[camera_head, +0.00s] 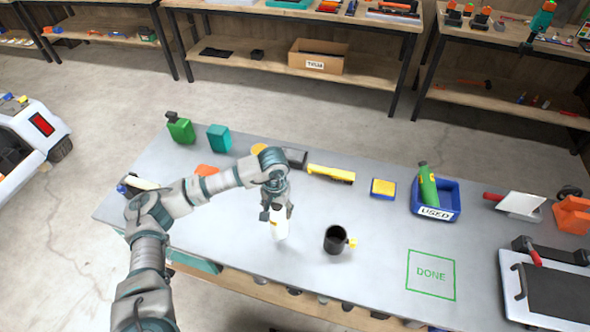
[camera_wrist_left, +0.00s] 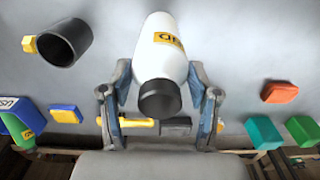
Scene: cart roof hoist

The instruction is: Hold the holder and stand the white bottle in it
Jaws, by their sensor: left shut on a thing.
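My left gripper (camera_head: 276,207) is shut on the white bottle (camera_head: 279,228) above the grey table. In the left wrist view the bottle (camera_wrist_left: 161,50), with a black cap and a yellow label, sits between the two fingers (camera_wrist_left: 160,95). The black holder (camera_head: 334,240), an open cup with a yellow knob on its side, stands on the table to the right of the bottle, apart from it. The holder (camera_wrist_left: 63,43) also shows at the upper left of the left wrist view. My right gripper is not in view.
A blue bin (camera_head: 449,211) marked USED holds a green bottle (camera_head: 427,185). A green DONE square (camera_head: 431,290) is marked on the table (camera_head: 375,275). A yellow tool (camera_head: 331,174) and a yellow-blue sponge (camera_head: 383,188) lie behind the holder. A black-and-white case (camera_head: 550,290) is at right.

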